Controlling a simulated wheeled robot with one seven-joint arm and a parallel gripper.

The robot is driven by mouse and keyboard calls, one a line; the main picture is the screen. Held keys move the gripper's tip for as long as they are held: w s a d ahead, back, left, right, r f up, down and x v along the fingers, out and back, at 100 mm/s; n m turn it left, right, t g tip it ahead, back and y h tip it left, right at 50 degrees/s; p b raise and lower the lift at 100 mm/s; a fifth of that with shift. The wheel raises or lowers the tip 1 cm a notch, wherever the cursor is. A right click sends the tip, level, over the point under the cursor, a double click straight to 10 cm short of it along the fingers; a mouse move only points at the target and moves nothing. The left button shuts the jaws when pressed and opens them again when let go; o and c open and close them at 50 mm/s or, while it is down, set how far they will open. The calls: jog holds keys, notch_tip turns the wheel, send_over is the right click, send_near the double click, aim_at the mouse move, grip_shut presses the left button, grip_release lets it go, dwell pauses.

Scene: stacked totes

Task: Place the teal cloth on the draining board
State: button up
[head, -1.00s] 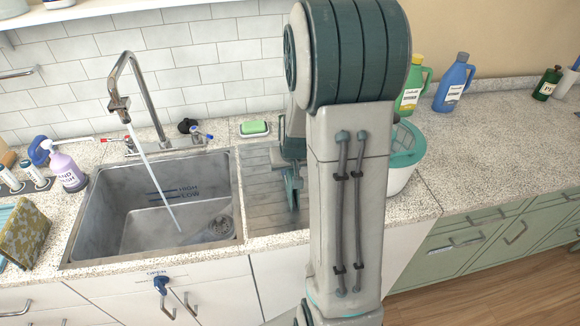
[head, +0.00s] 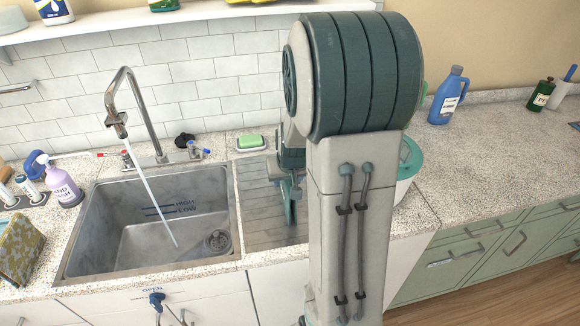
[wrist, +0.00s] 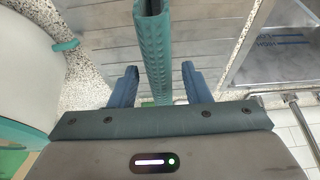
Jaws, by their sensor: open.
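The teal cloth (head: 290,206) is a narrow, ribbed, folded strip on the grooved grey draining board (head: 258,222), right of the sink. It seems to stand on edge; its lower contact is hard to see. The wrist view shows the cloth (wrist: 153,50) running between the two blue fingers of my gripper (wrist: 161,88), with a gap on each side. My gripper is open around the cloth. In the head view my gripper (head: 290,168) is small and partly hidden by my arm. The draining board (wrist: 105,50) also fills the middle of the wrist view.
The sink (head: 150,235) lies left of the board, with the tap (head: 140,110) running. Green soap (head: 250,142) sits behind the board. A white tub with a teal lid (head: 408,165) stands close on the right, partly behind my arm.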

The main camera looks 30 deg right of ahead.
jog(key=v, duration=0.9)
jog(key=shift+s+r+b, duration=0.15)
jog(key=shift+r+b, duration=0.05)
jog(key=shift+b, duration=0.15)
jog(key=s+a+r+n+y, duration=0.1)
jog(key=s+a+r+n, duration=0.2)
jog(key=s+a, duration=0.9)
jog(key=s+r, duration=0.1)
jog(key=s, duration=0.2)
jog(key=shift+a, duration=0.35)
